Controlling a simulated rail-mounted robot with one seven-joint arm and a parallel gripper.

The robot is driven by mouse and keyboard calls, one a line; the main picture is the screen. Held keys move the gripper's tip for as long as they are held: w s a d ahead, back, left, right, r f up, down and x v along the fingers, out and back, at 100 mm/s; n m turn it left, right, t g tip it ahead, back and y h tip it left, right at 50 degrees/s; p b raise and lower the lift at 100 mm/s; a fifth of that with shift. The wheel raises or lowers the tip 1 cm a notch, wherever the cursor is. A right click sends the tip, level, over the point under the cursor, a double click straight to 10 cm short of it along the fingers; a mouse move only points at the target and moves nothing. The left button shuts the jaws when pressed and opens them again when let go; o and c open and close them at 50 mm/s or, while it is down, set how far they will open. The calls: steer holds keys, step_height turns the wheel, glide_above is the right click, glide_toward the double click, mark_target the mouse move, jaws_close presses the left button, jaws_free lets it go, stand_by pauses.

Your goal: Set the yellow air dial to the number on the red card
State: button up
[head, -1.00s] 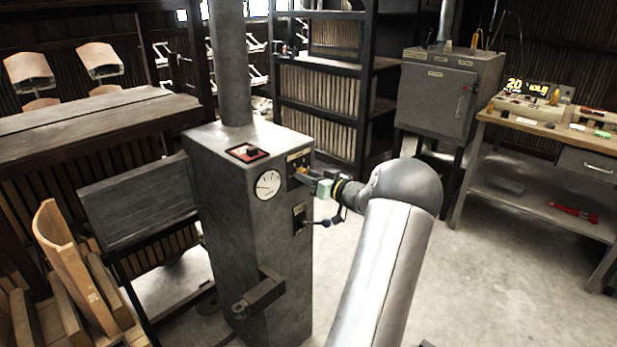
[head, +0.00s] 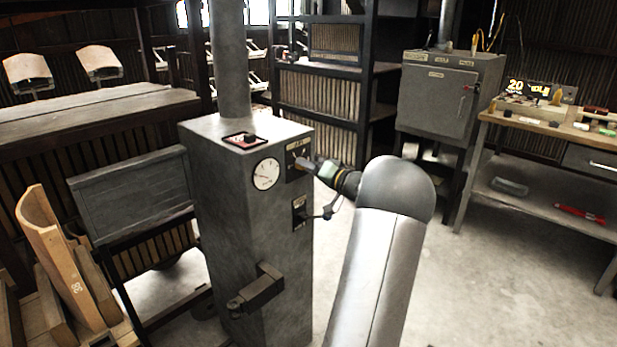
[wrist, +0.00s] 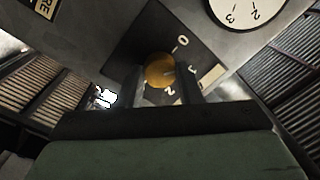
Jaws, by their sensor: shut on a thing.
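The yellow air dial (wrist: 158,70) is a round knob on a dark plate (wrist: 130,45) on the front of the grey cabinet (head: 275,220). I cannot read the dial's setting. My gripper (wrist: 160,85) is shut on the dial, one finger on each side. In the head view my gripper (head: 308,166) meets the plate, and the dial is mostly hidden. A small red-edged thing (head: 246,140) lies on the cabinet top; I cannot tell if it is the red card, or read a number.
A round white gauge (head: 265,174) sits left of the dial plate. A lever with a dark ball (head: 327,212) sticks out below my gripper, and a dark bracket (head: 258,290) lower down. A workbench (head: 545,125) stands at the right. The floor between is clear.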

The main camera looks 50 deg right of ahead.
steer(key=m+h, duration=0.1)
steer(key=m, duration=1.6)
steer(key=shift+a+m+b, duration=0.1)
steer(key=shift+m+b, duration=0.2)
steer(key=shift+f, duration=0.1)
steer(key=o, duration=1)
steer(key=shift+c, duration=0.2)
steer(key=s+a, duration=0.2)
steer(key=s, duration=1.5)
steer(key=shift+s+f, duration=0.15)
steer(key=shift+f, duration=0.2)
steer(key=shift+a, duration=0.15)
